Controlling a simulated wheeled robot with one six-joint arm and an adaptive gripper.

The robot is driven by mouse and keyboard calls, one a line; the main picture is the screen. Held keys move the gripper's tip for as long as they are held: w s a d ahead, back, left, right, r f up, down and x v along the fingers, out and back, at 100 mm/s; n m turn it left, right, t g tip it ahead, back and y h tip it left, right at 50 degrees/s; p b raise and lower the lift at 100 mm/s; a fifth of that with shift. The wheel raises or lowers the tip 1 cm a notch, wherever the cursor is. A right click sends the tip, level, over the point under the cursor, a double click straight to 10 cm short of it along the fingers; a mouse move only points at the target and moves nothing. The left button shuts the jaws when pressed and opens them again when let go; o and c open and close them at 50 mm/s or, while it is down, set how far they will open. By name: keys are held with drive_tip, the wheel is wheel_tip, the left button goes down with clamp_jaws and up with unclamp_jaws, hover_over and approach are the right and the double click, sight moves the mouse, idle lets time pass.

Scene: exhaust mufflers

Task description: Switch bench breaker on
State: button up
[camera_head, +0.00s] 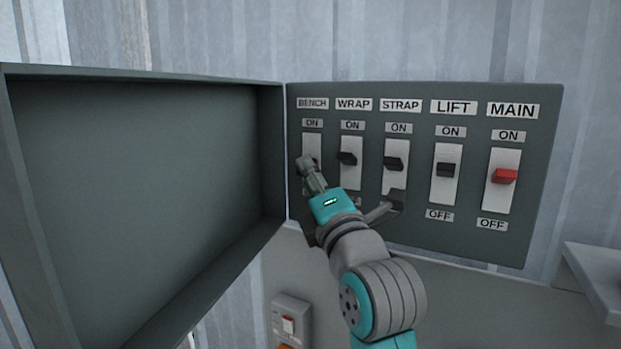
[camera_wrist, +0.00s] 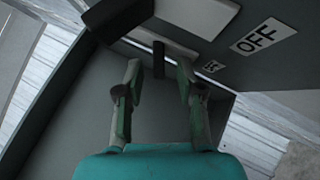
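The grey breaker panel (camera_head: 425,225) has a row of labelled switches. The BENCH switch plate (camera_head: 312,144) is at the far left, with ON above it. My gripper (camera_head: 308,164) is in front of this plate and hides its lever and lower end in the head view. In the wrist view, a dark lever (camera_wrist: 158,60), apparently the BENCH one, stands between the two spread fingertips. My gripper (camera_wrist: 160,72) is open there, with gaps seen on both sides of the lever. Whether the lever is up or down is unclear.
The WRAP (camera_head: 347,158), STRAP (camera_head: 393,163) and LIFT (camera_head: 446,170) levers are black, and the MAIN lever (camera_head: 505,176) is red. The open box door (camera_head: 140,180) stands close to the left of my gripper. A small switch box (camera_head: 290,318) is below and a ledge (camera_head: 598,268) is at right.

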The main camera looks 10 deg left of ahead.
clamp_jaws()
drive_tip(key=shift+r, duration=0.15)
drive_tip(key=shift+r+m+g+h, duration=0.7)
drive_tip(key=shift+m+g, duration=0.4)
drive_tip(key=shift+m, duration=0.25)
drive_tip(key=shift+r+m+g+h, duration=0.7)
drive_tip(key=shift+m+g, duration=0.4)
drive_tip(key=shift+m, duration=0.3)
drive_tip(key=shift+r+m+g+h, duration=0.65)
drive_tip(key=shift+m+g, duration=0.45)
drive_tip(key=shift+m, duration=0.25)
